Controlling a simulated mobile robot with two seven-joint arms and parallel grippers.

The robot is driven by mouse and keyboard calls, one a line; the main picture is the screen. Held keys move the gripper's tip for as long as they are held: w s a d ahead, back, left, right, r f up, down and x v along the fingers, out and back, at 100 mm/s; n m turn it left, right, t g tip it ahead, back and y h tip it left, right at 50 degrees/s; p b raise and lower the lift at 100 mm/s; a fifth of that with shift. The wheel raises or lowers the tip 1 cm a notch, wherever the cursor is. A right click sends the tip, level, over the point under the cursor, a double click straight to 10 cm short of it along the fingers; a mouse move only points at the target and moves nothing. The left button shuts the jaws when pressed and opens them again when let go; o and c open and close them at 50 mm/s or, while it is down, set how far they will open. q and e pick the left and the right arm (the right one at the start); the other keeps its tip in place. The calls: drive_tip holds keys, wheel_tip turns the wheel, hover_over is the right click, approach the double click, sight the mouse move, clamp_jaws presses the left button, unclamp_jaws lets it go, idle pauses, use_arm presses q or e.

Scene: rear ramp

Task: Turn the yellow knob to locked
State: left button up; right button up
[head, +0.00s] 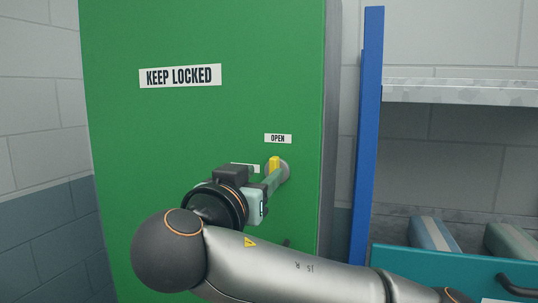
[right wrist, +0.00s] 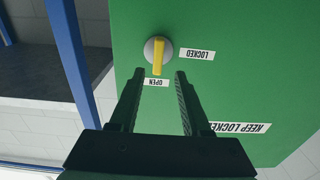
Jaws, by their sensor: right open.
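The yellow knob (head: 274,162) sits on a round grey base on the green cabinet door (head: 200,130). In the right wrist view, which is upside down, the knob (right wrist: 158,56) has its bar pointing at the OPEN label (right wrist: 156,82). The LOCKED label (right wrist: 197,54) is at its side; in the head view my gripper mostly hides it. My right gripper (head: 275,178) is open and empty in front of the door at the knob. In the wrist view its fingertips (right wrist: 159,72) lie on either side of the bar's end; contact cannot be told. My left gripper is not in view.
A KEEP LOCKED sign (head: 180,76) is higher on the door. To the right stand a blue post (head: 367,130) and a grey shelf (head: 460,92), with a teal drawer or bin (head: 440,266) below. A block wall (head: 40,110) is at the left.

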sight(272, 169)
drive_tip(key=shift+w+d+r+p, duration=0.15)
drive_tip(key=shift+w+d+p, duration=0.25)
drive_tip(key=shift+w+p, duration=0.25)
drive_tip(key=shift+w+d+f+p, duration=0.15)
drive_tip(key=shift+w+d, duration=0.05)
drive_tip(key=shift+w, duration=0.35)
drive_tip(key=shift+w+d+f+p, duration=0.15)
drive_tip(key=shift+w, duration=0.4)
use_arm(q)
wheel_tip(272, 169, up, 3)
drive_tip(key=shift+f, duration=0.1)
use_arm(e)
drive_tip(key=shift+c, duration=0.4)
clamp_jaws()
